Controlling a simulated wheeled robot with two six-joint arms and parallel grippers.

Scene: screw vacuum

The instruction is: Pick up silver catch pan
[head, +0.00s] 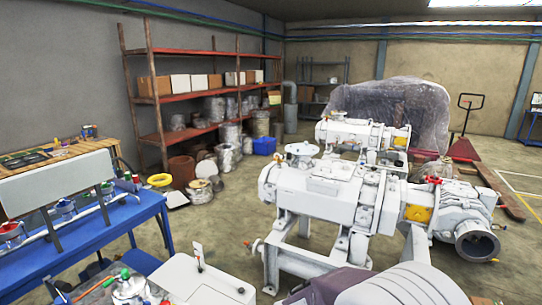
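I cannot pick out the silver catch pan with certainty. A pale, flat, tray-like item (177,199) lies on the floor beside the yellow ring, left of the big machine. A silvery round vessel (130,288) stands at the bottom left edge among small tools, partly cut off by the frame. Neither of my grippers shows in the head view.
A large white screw vacuum machine (325,195) fills the centre right. A blue workbench (95,238) stands at left. A white cabinet (200,283) is in front. Open floor (225,220) lies between bench and machine.

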